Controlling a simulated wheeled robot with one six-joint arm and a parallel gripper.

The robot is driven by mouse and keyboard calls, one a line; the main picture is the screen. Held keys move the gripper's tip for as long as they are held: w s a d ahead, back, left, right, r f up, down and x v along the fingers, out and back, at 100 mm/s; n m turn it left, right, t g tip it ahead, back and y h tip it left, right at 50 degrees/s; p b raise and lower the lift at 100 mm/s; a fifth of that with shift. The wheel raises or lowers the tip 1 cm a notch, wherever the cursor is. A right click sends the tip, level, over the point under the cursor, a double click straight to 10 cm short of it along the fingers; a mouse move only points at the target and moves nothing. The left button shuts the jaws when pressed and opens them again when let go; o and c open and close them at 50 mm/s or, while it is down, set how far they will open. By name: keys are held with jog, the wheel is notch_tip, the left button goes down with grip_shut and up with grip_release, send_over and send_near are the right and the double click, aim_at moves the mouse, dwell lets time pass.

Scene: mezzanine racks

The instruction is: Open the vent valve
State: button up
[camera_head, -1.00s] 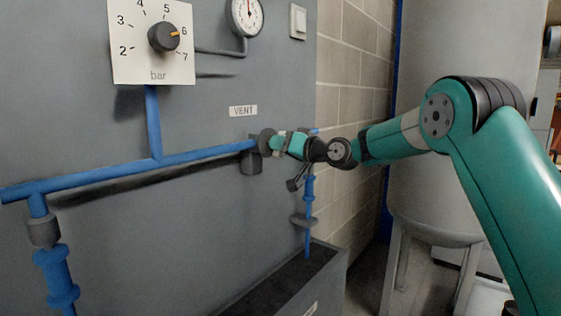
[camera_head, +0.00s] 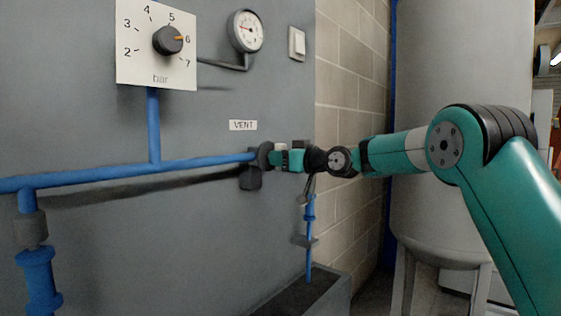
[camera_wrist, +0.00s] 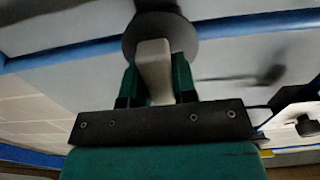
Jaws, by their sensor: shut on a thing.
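The vent valve is a dark round body (camera_head: 263,156) on the blue pipe, just below the VENT label (camera_head: 243,125). In the wrist view its grey disc (camera_wrist: 188,38) stands behind a pale lever (camera_wrist: 154,70). My gripper (camera_wrist: 156,78) has its two green fingers on either side of the lever and is shut on it. In the head view my gripper (camera_head: 279,158) reaches the valve from the right and hides most of the lever.
A bar dial (camera_head: 168,40) points near 6. A blue drain pipe (camera_head: 309,222) drops into a dark trough (camera_head: 312,296) below. A large grey tank (camera_head: 430,200) stands at right.

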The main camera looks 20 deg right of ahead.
jog(key=o, duration=0.9)
jog(key=b+v, duration=0.1)
jog(key=v, duration=1.6)
jog(key=shift+s+d, duration=0.1)
jog(key=shift+s, duration=0.1)
